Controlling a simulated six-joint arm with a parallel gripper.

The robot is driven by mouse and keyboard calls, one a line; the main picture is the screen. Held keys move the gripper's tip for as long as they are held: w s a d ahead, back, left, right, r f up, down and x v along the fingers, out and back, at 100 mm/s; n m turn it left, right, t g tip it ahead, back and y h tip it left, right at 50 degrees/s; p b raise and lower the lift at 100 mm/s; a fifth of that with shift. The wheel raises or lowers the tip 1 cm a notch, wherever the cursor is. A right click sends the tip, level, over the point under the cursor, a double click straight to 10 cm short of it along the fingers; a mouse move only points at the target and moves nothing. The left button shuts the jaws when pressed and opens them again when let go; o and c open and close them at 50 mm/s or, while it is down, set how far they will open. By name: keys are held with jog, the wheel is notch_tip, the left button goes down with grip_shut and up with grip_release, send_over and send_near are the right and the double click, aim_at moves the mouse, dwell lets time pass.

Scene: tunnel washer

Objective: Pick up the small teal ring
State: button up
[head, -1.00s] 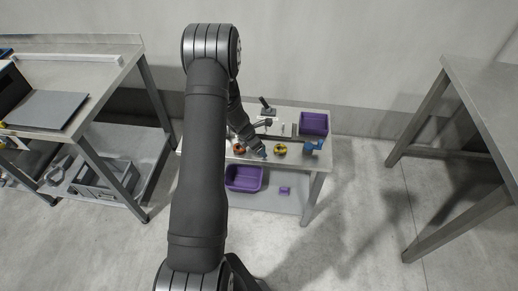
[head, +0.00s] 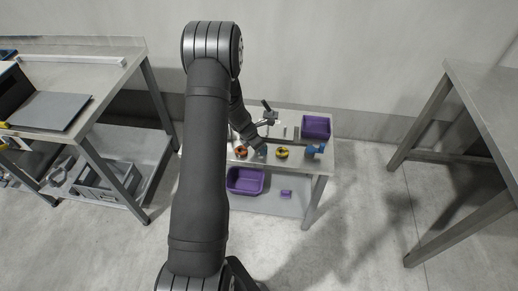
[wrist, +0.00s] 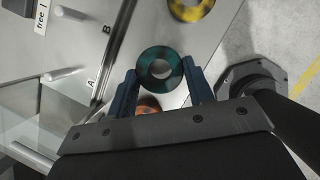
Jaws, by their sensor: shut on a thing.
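The small teal ring (wrist: 160,52) is between the two blue fingers of my gripper (wrist: 162,74) in the wrist view, with a finger against each side. My gripper is shut on it. In the head view my gripper (head: 262,151) is over the front part of the small table, and the ring there is too small to make out clearly. Through the ring's hole I see grey table surface. How high the ring is above the table I cannot tell.
A yellow ring (head: 282,153) and an orange ring (head: 240,152) lie on either side of my gripper. A blue object (head: 315,150) and a purple bin (head: 316,126) are to the right. Pegs (wrist: 67,73) marked by letters stand on a plate.

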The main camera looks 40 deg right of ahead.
jog(key=r, duration=0.1)
jog(key=s+r, duration=0.1)
jog(key=r, duration=0.1)
jog(key=shift+s+d, duration=0.1)
jog(key=shift+d, duration=0.05)
jog(key=s+d+r, duration=0.2)
jog(key=s+r, duration=0.4)
jog(key=s, duration=0.4)
jog(key=n+t, duration=0.2)
jog(key=n, duration=0.4)
send_over(285, 129)
jog(key=shift+a+f, duration=0.15)
jog(key=shift+f, duration=2.55)
jog(key=shift+f, duration=0.35)
jog(key=shift+f, duration=0.55)
jog(key=shift+f, duration=0.15)
jog(key=shift+f, duration=0.55)
jog(key=shift+f, duration=0.1)
